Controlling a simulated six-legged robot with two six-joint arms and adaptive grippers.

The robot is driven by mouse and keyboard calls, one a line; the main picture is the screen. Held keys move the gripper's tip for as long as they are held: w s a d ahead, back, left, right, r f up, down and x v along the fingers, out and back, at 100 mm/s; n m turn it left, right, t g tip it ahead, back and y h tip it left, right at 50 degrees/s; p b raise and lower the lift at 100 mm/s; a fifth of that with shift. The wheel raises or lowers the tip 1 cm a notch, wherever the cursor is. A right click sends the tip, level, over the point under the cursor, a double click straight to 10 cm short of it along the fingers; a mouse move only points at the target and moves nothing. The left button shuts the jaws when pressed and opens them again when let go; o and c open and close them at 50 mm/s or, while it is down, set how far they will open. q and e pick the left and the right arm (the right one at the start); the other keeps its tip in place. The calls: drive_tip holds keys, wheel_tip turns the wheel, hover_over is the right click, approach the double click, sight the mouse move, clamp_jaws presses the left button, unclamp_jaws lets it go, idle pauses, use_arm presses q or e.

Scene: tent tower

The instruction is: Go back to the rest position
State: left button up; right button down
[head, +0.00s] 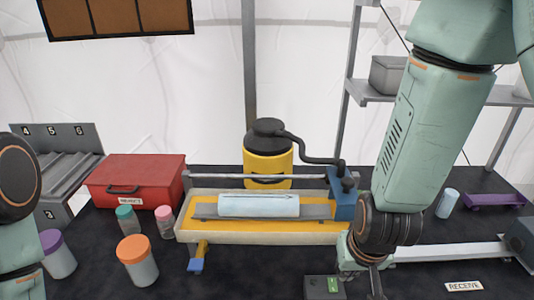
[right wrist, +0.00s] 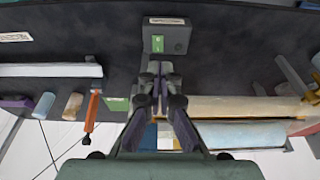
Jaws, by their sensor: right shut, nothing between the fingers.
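My right arm comes down from the upper right in the head view. My right gripper (head: 374,284) hangs over the dark table, just right of a small grey box (head: 324,287) with a green label. In the right wrist view my right gripper (right wrist: 155,78) is shut and empty, its fingertips just short of the same grey box (right wrist: 167,38). Only part of my left arm shows at the left edge of the head view; its gripper is out of view.
A red box (head: 135,181) and several jars, one orange-lidded (head: 137,262), stand left. A grey shelf (head: 385,92) stands behind.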

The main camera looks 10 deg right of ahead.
wheel_tip(320, 180, down, 17)
drive_tip(key=s+n+t+b, duration=0.1)
drive_tip(key=s+n+b, duration=0.15)
drive_tip(key=b, duration=0.75)
drive_tip(key=s+f+g+b, duration=0.2)
drive_tip(key=s+f+b, duration=0.4)
drive_tip(key=f, duration=0.5)
drive_tip(key=s+a+f+g+b, duration=0.1)
drive_tip(key=s+f+g+b, duration=0.1)
drive_tip(key=s+f+b, duration=0.5)
drive_tip(key=s+f, duration=0.4)
drive_tip(key=f, duration=0.1)
drive_tip(key=shift+y, duration=0.4)
drive_tip(key=shift+a, duration=0.1)
